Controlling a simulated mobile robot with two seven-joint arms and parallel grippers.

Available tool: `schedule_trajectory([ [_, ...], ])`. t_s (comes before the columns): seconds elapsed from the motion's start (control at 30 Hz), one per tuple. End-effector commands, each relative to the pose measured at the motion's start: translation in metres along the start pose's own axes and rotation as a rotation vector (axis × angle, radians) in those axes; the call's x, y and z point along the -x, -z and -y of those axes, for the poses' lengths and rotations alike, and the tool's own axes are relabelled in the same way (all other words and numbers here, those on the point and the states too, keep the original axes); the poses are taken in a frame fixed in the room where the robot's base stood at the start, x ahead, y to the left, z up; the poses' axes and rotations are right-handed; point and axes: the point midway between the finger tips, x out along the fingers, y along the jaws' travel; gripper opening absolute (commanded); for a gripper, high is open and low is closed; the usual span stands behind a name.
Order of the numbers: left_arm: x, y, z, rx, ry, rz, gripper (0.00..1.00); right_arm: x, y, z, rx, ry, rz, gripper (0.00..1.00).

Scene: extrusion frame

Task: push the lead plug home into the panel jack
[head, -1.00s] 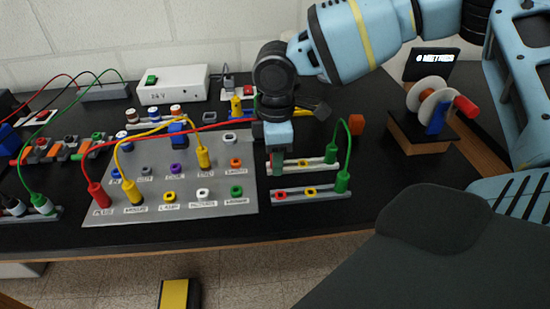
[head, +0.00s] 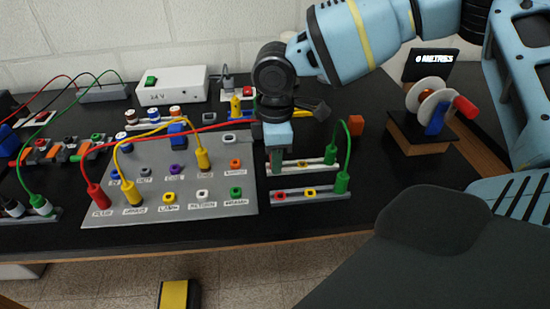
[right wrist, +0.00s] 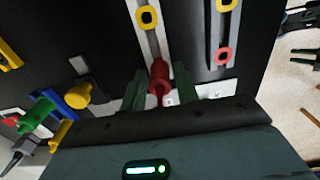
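My right gripper (head: 278,165) points down over the left end of the rear jack strip (head: 318,165), right of the grey labelled panel (head: 150,211). In the right wrist view, its green fingers stand on both sides of a red plug (right wrist: 158,78) and appear shut on it. The plug is at the end of the strip, in line with a yellow jack (right wrist: 147,16). I cannot tell how deep it sits. The fingers hide it in the head view. A red lead (head: 200,129) runs from a red plug (head: 97,196) on the panel toward my gripper. My left gripper is not in view.
The front jack strip (head: 295,197) lies close beside, with red and yellow jacks. A green lead (head: 349,135) joins both strips at their right ends. Yellow leads arch over the panel. An orange block (head: 356,125) and a disc stand (head: 405,138) are farther right.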

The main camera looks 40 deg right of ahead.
Motion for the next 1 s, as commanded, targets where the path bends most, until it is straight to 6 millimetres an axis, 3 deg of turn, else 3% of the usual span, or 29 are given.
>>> schedule_trajectory([
  [0.03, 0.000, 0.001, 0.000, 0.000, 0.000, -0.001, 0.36, 0.000, 0.000, 0.000, 0.000, 0.000, 0.000, 0.24],
  [0.23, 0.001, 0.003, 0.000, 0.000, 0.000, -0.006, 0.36, 0.000, 0.000, 0.000, 0.000, 0.000, 0.000, 0.00],
  [1.0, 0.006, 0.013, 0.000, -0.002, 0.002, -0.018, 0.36, 0.019, 0.000, 0.000, 0.000, -0.002, 0.000, 0.00],
])
